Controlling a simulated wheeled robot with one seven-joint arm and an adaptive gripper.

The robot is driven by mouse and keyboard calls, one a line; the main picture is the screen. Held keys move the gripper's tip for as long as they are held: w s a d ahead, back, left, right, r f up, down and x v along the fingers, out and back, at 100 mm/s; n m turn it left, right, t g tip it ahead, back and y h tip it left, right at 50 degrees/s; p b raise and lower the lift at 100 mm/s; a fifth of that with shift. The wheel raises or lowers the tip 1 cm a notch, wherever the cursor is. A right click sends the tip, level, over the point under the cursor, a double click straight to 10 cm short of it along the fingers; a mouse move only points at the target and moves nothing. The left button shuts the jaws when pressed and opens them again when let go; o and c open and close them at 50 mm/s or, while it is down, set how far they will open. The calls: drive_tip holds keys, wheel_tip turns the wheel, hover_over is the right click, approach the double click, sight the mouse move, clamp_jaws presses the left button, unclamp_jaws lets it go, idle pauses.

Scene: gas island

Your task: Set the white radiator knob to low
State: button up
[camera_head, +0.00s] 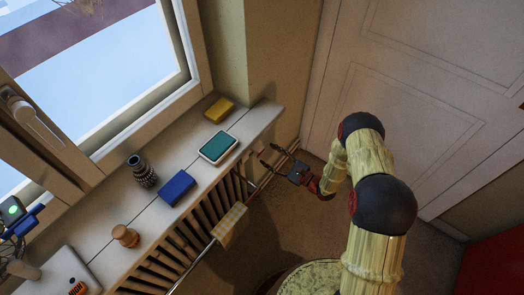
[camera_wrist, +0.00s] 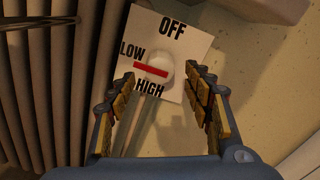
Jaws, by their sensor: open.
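A pale dial plate (camera_wrist: 192,38) marked OFF, LOW and HIGH is fixed to the wall in the wrist view. The white radiator knob (camera_wrist: 165,62) is in front of it, with a red bar (camera_wrist: 150,69) that lies between the words LOW and HIGH. My gripper (camera_wrist: 162,76) is open, with one finger on each side of the knob in the picture; I cannot tell whether either touches it. In the head view my gripper (camera_head: 269,156) is at the radiator's far end, just below the sill; the knob cannot be made out there.
The sill holds a yellow block (camera_head: 219,109), a teal-screened device (camera_head: 218,147), a blue box (camera_head: 177,187) and a dark vase (camera_head: 143,172). A white door (camera_head: 400,85) stands behind.

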drive_tip(key=v, duration=0.5)
drive_tip(key=shift+s, duration=0.1)
drive_tip(key=shift+r, duration=0.1)
idle(0.3)
drive_tip(key=s+a+r+n+g, duration=0.2)
drive_tip(key=s+r+n+g, duration=0.15)
drive_tip(key=r, duration=0.45)
drive_tip(key=s+a+r+n+g, duration=0.25)
drive_tip(key=r+n+g, duration=0.2)
drive_tip(key=r, duration=0.45)
drive_tip(key=s+a+r+n+g, duration=0.25)
drive_tip(key=s+r+n, duration=0.2)
drive_tip(key=r, duration=0.35)
drive_tip(key=s+d+r+n+t+h, duration=0.5)
drive_tip(key=s+d+r+n+h, duration=0.3)
drive_tip(key=s+d+r+h, duration=0.6)
drive_tip(key=s+d+r, duration=0.3)
drive_tip(key=s, duration=0.2)
drive_tip(key=shift+s+n, duration=0.15)
drive_tip(key=shift+n, duration=0.2)
